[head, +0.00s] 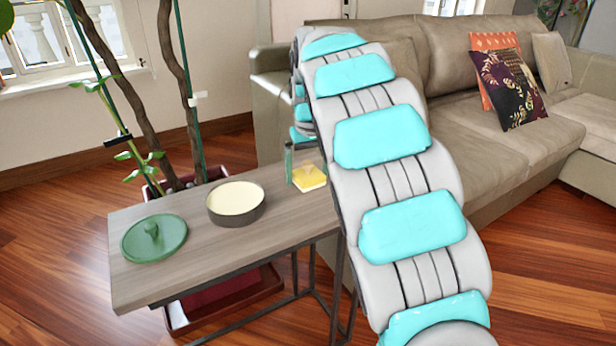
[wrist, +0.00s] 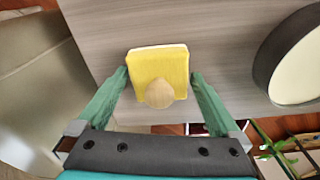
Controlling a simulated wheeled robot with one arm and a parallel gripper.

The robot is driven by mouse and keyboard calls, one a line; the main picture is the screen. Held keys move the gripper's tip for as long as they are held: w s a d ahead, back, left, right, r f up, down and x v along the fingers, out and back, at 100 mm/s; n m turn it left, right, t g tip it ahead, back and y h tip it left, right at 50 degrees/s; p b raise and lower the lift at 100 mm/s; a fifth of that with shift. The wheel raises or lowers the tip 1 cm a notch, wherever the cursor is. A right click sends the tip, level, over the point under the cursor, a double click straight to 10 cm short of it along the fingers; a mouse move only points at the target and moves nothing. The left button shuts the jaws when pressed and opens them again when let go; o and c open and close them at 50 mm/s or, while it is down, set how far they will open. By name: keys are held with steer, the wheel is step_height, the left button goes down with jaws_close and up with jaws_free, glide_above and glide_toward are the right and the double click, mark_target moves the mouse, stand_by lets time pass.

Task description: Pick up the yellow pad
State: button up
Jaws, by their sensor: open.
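The yellow pad (head: 309,178) is at the far end of the narrow wooden side table, partly hidden by my arm in the head view. In the wrist view the yellow pad (wrist: 160,68) shows a pale edge and a round tan knob (wrist: 160,94) facing me. My gripper (wrist: 158,75) is open, with one green finger on each side of the pad. A small gap seems to show beside each finger. In the head view, part of my gripper (head: 303,163) shows at the pad, mostly hidden by my arm.
A dark round dish with a cream top (head: 236,203) stands mid-table, and it fills the right of the wrist view (wrist: 300,62). A green lid with a knob (head: 154,239) lies at the table's near end. A sofa (head: 470,150) stands behind, a potted plant (head: 170,90) at left.

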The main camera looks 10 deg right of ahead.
steer(key=c, duration=1.2)
steer(key=shift+r, duration=0.1)
